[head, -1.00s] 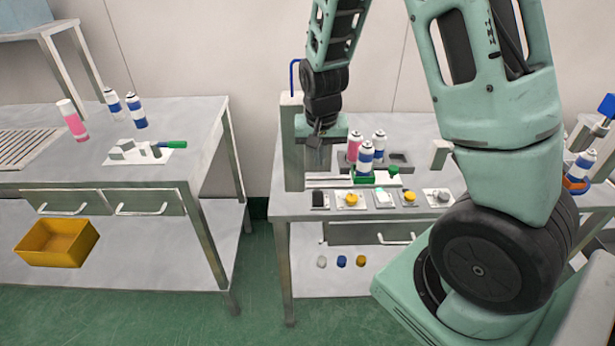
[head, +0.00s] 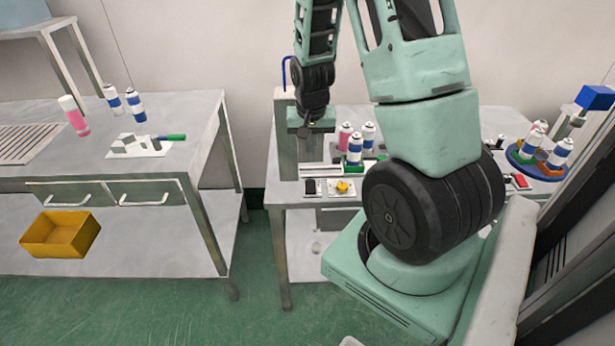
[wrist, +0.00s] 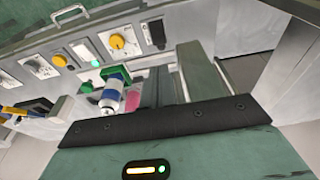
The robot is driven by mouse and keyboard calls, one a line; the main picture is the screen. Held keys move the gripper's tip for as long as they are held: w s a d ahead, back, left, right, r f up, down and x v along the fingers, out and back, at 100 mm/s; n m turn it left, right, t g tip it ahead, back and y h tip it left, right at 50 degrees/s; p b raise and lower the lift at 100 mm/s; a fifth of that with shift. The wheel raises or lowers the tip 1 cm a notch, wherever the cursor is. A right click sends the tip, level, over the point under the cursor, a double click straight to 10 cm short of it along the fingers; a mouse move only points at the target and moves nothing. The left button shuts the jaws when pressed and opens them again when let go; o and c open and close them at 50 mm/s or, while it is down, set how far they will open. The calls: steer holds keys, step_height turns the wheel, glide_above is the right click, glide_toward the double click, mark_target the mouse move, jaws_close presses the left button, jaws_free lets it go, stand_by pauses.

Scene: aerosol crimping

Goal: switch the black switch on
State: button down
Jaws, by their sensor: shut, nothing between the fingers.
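The black switch (head: 310,187) is on the left end of the front row of controls on the right-hand bench. It also shows in the wrist view (wrist: 156,33), on a pale plate beside a yellow knob. Whether it is on or off is too small to tell. My gripper (head: 304,142) points down above the bench, behind the switch and beside the grey upright post. It is shut and empty, apart from the switch. Its fingertips are hard to make out against the bench. In the wrist view, the gripper body fills the bottom.
The grey post (head: 286,135) stands left of my gripper. Spray cans (head: 355,149) stand close on its right. A yellow knob (head: 342,187) sits right of the switch. My arm hides the bench's middle. A blue turntable (head: 520,164) with cans stands at the right.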

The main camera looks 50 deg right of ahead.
mark_target(310, 183)
steer(key=shift+f, duration=0.15)
steer(key=f+p, duration=0.1)
steer(key=f, duration=0.3)
steer(key=w+d+f+p, duration=0.1)
steer(key=f, duration=0.3)
steer(key=d+f+p, duration=0.1)
steer(key=f, duration=0.4)
steer(key=shift+w+f, duration=0.1)
steer(key=shift+w, duration=0.2)
steer(key=shift+f, duration=0.15)
steer(key=shift+w+d+f+b, duration=0.15)
steer(key=shift+f+b, duration=0.15)
steer(key=shift+b, duration=0.2)
steer(key=shift+r, duration=0.1)
steer(key=shift+s+a, duration=0.6)
steer(key=shift+a, duration=0.05)
